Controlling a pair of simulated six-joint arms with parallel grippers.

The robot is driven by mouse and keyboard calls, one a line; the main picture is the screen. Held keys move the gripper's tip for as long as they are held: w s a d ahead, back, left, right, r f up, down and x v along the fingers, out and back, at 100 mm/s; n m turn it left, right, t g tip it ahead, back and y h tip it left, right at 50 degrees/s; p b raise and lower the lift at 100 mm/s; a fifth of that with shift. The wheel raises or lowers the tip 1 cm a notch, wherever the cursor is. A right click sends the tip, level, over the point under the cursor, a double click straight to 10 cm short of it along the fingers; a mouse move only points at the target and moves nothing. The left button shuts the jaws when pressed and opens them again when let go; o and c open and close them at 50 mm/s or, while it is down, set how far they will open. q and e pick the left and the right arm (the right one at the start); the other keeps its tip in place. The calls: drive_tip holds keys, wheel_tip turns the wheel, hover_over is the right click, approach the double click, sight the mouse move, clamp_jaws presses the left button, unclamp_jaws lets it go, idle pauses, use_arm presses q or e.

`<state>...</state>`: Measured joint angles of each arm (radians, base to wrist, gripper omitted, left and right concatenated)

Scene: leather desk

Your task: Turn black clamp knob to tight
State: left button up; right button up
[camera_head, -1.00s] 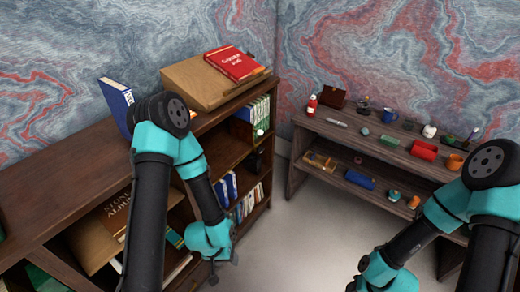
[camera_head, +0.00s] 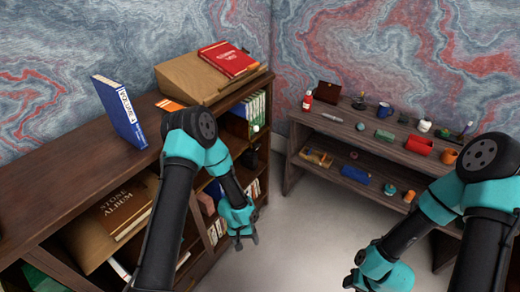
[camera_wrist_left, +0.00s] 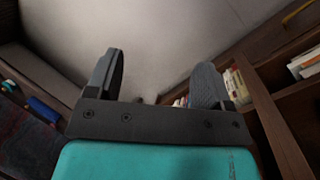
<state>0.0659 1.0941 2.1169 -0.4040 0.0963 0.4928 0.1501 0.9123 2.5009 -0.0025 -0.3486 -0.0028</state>
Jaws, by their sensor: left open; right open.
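I cannot make out a black clamp knob for certain. A small dark object (camera_head: 251,157) stands on a bookcase shelf below the green-spined books; it is too small to tell what it is. My left gripper (camera_head: 243,241) hangs in front of the bookcase, over the pale floor. In the left wrist view the left gripper (camera_wrist_left: 160,65) has its two dark fingers wide apart with nothing between them. My right gripper (camera_head: 351,283) is low near the bottom edge, over the floor, open, and holds nothing that I can see.
The wooden bookcase (camera_head: 60,190) fills the left, with a blue book (camera_head: 120,112) and a red book (camera_head: 229,59) on a sloped stand on top. A low wooden bench (camera_head: 340,133) with small items stands right. Floor (camera_head: 300,235) between them is clear.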

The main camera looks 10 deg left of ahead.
sight(258, 148)
use_arm(q)
drive_tip(key=w+d+f+n+t+y, duration=0.15)
drive_tip(key=w+y, duration=0.35)
drive_tip(key=w, duration=0.8)
drive_tip(key=w+d+f+n+t+y, duration=0.15)
drive_tip(key=w+y, duration=0.45)
drive_tip(key=w, duration=0.6)
drive_tip(key=w+d+r+n+t+y, duration=0.2)
drive_tip(key=w+d+r+n+y, duration=0.2)
drive_tip(key=r, duration=0.3)
drive_tip(key=w+d+r+n+t+y, duration=0.3)
drive_tip(key=w+d+r+n+y, duration=0.1)
drive_tip(key=r, duration=0.4)
drive_tip(key=w+n+y, duration=0.1)
drive_tip(key=w, duration=0.1)
drive_tip(key=shift+w+d+r+y, duration=0.2)
drive_tip(key=shift+w+d+y, duration=0.1)
drive_tip(key=shift+w+d, duration=0.1)
drive_tip(key=shift+a, duration=0.15)
drive_tip(key=x, duration=1.7)
drive_tip(key=shift+w+r, duration=0.1)
drive_tip(key=shift+w, duration=0.1)
